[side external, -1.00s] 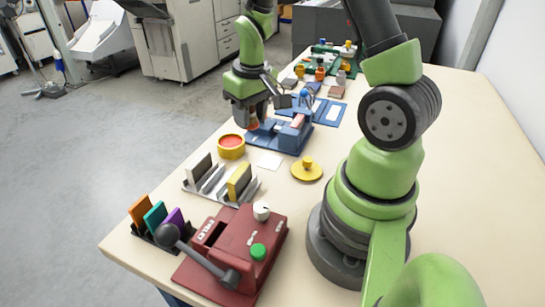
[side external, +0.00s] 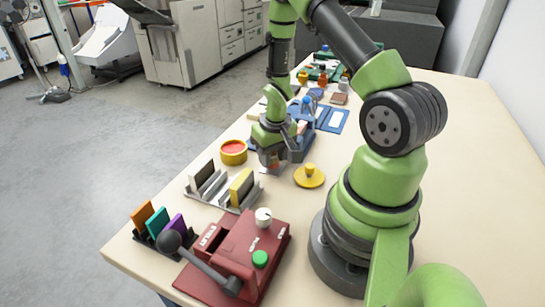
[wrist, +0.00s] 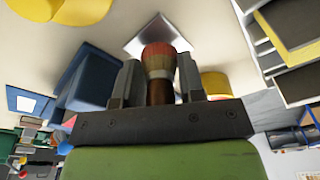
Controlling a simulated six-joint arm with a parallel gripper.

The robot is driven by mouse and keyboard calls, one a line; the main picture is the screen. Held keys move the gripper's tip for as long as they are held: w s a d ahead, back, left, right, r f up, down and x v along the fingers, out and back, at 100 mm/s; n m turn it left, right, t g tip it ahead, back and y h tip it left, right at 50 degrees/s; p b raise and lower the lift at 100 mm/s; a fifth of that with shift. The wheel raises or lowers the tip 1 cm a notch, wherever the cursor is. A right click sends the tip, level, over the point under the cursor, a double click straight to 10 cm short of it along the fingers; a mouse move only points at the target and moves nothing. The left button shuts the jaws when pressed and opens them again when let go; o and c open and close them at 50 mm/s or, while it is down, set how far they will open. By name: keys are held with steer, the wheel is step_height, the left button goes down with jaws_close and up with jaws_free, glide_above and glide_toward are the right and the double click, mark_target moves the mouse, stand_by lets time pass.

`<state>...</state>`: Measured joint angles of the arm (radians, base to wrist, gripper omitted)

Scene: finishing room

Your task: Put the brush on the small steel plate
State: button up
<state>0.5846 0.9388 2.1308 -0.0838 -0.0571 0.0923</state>
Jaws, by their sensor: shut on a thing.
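The brush (wrist: 158,62) has a brown handle, a pale metal band and reddish-tan bristles. My gripper (wrist: 155,85) is shut on it, with a grey finger on each side of the handle. In the side external view my gripper (side external: 273,165) is low over the table, between the yellow pot and the yellow knobbed disc, and mostly hides the brush. The small steel plate (wrist: 160,32) is a pale flat square just beyond the bristles in the wrist view. In the side external view it is largely hidden behind my gripper. I cannot tell whether the brush touches it.
A yellow pot with a red top (side external: 233,152) stands left of my gripper, and a yellow knobbed disc (side external: 309,177) lies to the right. A rack with upright blocks (side external: 222,190) and a red lever box (side external: 245,245) are nearer. A blue fixture (wrist: 90,75) stands close by.

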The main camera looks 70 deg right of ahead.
mark_target(276, 160)
steer(key=shift+f, duration=0.4)
steer(key=shift+f, duration=0.1)
steer(key=o, duration=0.6)
steer(key=shift+o, duration=0.2)
steer(key=a+r+t, duration=0.1)
steer(key=a+r, duration=0.3)
steer(key=r, duration=0.7)
steer(key=a+r+t, duration=0.2)
steer(key=a+r, duration=0.2)
steer(key=r, duration=0.8)
steer(key=s+a+r+n+t+y, duration=0.2)
steer(key=s+a+r+t, duration=0.1)
steer(key=s+a+r, duration=0.4)
steer(key=s+a, duration=0.2)
steer(key=a, duration=0.1)
steer(key=shift+a+r+y, duration=0.15)
steer(key=shift+y, duration=0.25)
